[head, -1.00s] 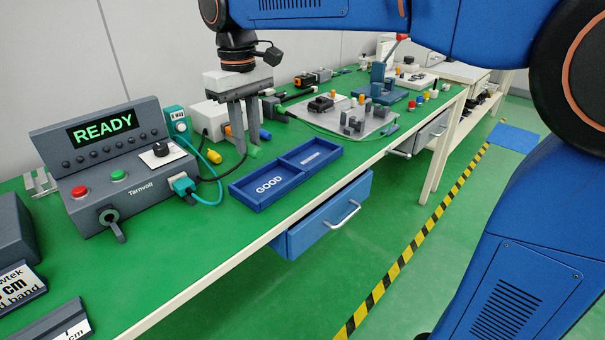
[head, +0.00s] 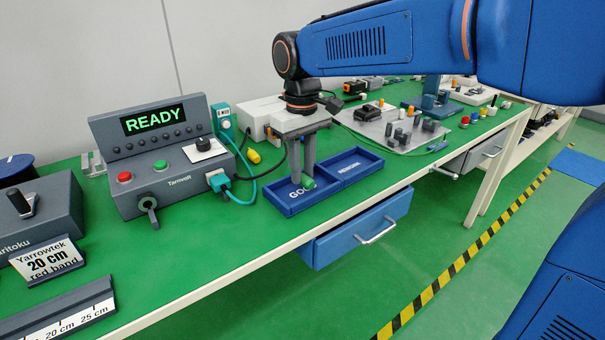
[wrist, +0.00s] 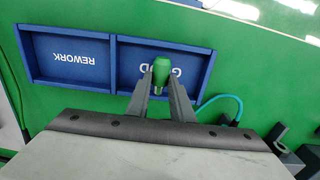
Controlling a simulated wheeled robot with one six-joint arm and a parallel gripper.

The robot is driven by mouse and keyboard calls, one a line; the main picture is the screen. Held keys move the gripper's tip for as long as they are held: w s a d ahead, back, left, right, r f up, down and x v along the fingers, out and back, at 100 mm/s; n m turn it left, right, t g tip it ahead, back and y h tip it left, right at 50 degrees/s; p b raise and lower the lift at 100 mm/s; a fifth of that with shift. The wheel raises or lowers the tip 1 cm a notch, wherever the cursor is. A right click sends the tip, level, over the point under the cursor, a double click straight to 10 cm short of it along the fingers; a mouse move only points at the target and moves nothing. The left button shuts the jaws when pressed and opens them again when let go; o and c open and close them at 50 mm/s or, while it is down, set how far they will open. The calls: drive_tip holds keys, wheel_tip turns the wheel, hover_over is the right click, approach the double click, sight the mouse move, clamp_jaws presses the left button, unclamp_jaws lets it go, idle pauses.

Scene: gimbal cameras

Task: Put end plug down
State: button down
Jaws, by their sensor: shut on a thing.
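My gripper (head: 303,184) is shut on a green end plug (head: 308,183) and points down over the GOOD compartment of the blue two-part tray (head: 290,211). In the wrist view the green plug (wrist: 160,70) sits between the two fingertips (wrist: 160,82), in front of the GOOD label. The fingers cover part of that label. I cannot tell whether the plug touches the tray floor. The REWORK compartment (wrist: 68,72) is empty.
A grey tester (head: 165,165) reading READY stands left of the tray, with a teal cable (head: 245,195) between them. A grey plate with several parts (head: 390,130) lies behind right. An open blue drawer (head: 355,230) juts out below the tray.

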drive_tip(key=shift+f, duration=0.75)
drive_tip(key=c, duration=1.6)
unclamp_jaws()
drive_tip(key=shift+f, duration=0.1)
drive_tip(key=shift+o, duration=0.2)
wheel_tip(320, 180, up, 12)
drive_tip(key=s+d+f+m+t, duration=0.15)
drive_tip(key=s+d, duration=0.25)
drive_tip(key=d, duration=0.6)
drive_tip(key=s+d+f+m+t, duration=0.3)
drive_tip(key=s+d+f+m, duration=0.3)
drive_tip(key=s+d+f, duration=1.1)
drive_tip(key=shift+d+f, duration=0.15)
drive_tip(key=shift+f, duration=0.05)
